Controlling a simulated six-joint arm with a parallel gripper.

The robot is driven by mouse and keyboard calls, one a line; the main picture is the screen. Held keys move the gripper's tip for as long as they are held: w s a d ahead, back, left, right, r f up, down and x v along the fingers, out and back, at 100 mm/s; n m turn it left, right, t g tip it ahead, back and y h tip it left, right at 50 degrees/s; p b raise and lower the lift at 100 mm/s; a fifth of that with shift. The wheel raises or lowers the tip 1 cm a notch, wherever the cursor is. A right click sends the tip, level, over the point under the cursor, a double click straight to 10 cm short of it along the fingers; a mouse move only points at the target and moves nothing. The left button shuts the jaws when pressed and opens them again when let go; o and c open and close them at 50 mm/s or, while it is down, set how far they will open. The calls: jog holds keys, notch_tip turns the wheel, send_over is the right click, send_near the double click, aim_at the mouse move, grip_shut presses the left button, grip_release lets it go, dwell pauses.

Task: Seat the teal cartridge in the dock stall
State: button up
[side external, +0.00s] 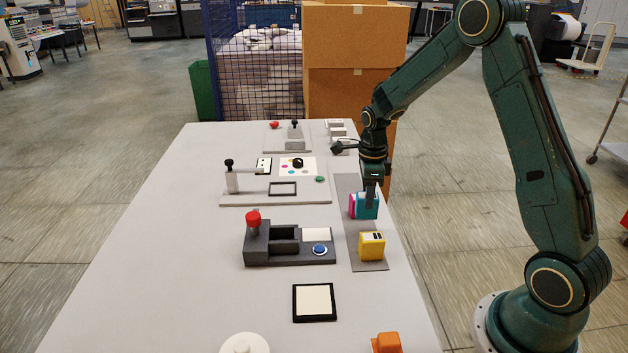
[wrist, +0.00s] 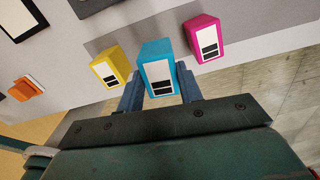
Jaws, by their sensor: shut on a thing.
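The teal cartridge (wrist: 157,68) stands between my two fingers in the wrist view, with a white label and dark marks on its top. In the side view the same cartridge (side external: 368,208) is under my gripper (side external: 371,195), which is shut on it. It is over or on the dark grey strip; I cannot tell whether it is lifted. The dark grey dock (side external: 262,257) is to the left and nearer the camera. It has a dark open stall (side external: 285,234), a red-knobbed post (side external: 253,218) and a blue button (side external: 320,249).
The yellow cartridge (side external: 372,246) and magenta cartridge (side external: 352,206) stand on the grey strip (side external: 366,267), either side of the teal one. A black-framed white pad (side external: 314,301) and an orange object (side external: 386,343) are nearer. A light grey fixture (side external: 235,199) stands beyond the dock. The table's left side is clear.

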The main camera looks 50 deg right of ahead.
notch_tip(320, 180, up, 15)
jog(key=shift+f, duration=0.2)
dwell(0.6)
jog(key=w+a+r+n, duration=0.1)
jog(key=w+a, duration=0.5)
jog(key=a, duration=0.4)
jog(key=w+a+r, duration=0.1)
jog(key=w+a, duration=0.5)
jog(key=a, duration=0.3)
notch_tip(320, 180, down, 16)
jog(key=shift+f, duration=0.15)
jog(key=shift+s+f, duration=0.1)
jog(key=shift+f, duration=2)
jog(key=shift+f, duration=0.1)
